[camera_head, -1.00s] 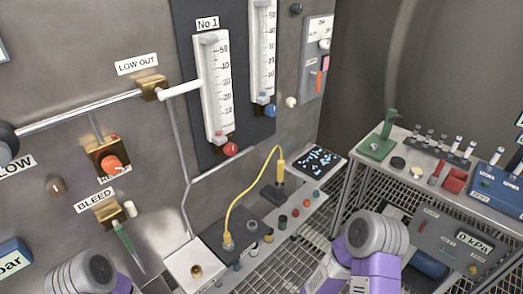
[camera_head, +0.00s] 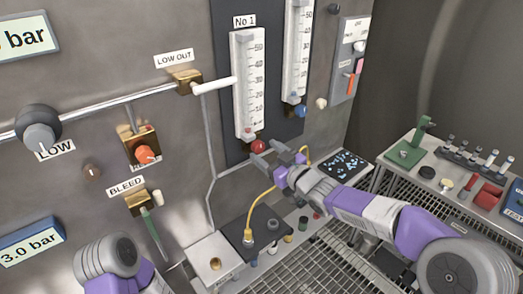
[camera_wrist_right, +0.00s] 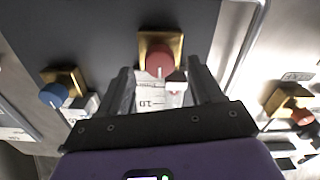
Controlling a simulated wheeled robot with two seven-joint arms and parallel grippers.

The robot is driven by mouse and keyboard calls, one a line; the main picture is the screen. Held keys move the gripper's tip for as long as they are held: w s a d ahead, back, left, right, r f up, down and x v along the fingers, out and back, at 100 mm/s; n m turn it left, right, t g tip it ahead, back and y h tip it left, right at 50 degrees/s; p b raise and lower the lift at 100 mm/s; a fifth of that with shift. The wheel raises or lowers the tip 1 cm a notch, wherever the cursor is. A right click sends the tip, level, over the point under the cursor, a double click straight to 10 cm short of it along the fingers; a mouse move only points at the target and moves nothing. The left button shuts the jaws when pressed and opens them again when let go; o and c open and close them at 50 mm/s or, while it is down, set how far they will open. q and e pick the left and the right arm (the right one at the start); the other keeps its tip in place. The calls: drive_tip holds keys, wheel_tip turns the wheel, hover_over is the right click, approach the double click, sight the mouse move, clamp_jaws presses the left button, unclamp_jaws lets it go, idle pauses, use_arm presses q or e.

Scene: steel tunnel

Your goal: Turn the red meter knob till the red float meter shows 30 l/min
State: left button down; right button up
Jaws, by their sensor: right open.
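The red meter knob (camera_head: 257,146) sits at the foot of the white float meter (camera_head: 249,85) under the No 1 label. A small red float shows low in the tube, near the bottom of the scale; its exact reading is too small to tell. My right gripper (camera_head: 269,153) is open, its fingers just below and in front of the red knob. In the right wrist view, the knob (camera_wrist_right: 159,62) shows on its brass block between the open fingers (camera_wrist_right: 158,68), with no visible grip on it. My left gripper is out of view.
A second meter (camera_head: 297,50) with a blue knob (camera_head: 300,110) stands right of the first. A yellow cable (camera_head: 262,203) loops up behind my right gripper. The LOW OUT fitting (camera_head: 185,81) and an orange-red relief knob (camera_head: 147,154) are to the left.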

sight(258, 147)
drive_tip(key=shift+x, duration=1.45)
drive_tip(key=shift+c, duration=0.4)
drive_tip(key=c, duration=1)
